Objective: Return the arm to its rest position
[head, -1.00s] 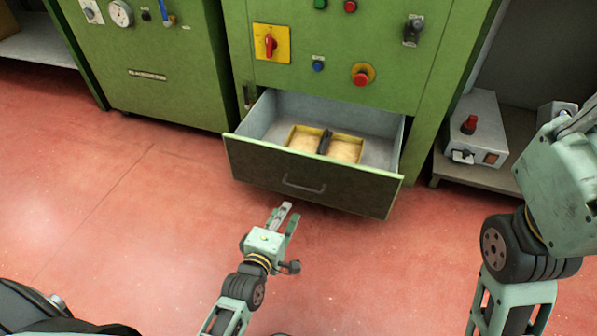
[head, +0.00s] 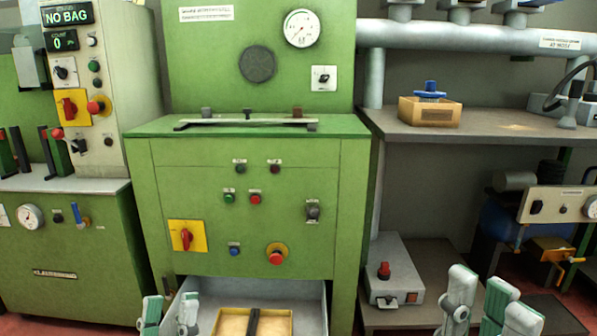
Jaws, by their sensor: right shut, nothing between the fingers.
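My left gripper (head: 168,314) shows at the bottom edge of the head view, its two pale green fingers apart with nothing seen between them. It appears in front of the left side of the open drawer (head: 313,300). My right gripper (head: 487,291) is at the lower right, in front of the floor and the low shelf. It is shut and holds nothing. Most of both arms is below the picture. A yellow-rimmed tray (head: 281,321) with a dark bar (head: 253,322) lies in the drawer, partly cut off by the bottom edge.
The green machine (head: 205,160) stands at centre behind the drawer. A control box (head: 393,268) with a red knob sits on the low shelf (head: 440,250) to its right. A wooden box (head: 430,113) is on the upper shelf. A panel reading NO BAG (head: 66,15) is at left.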

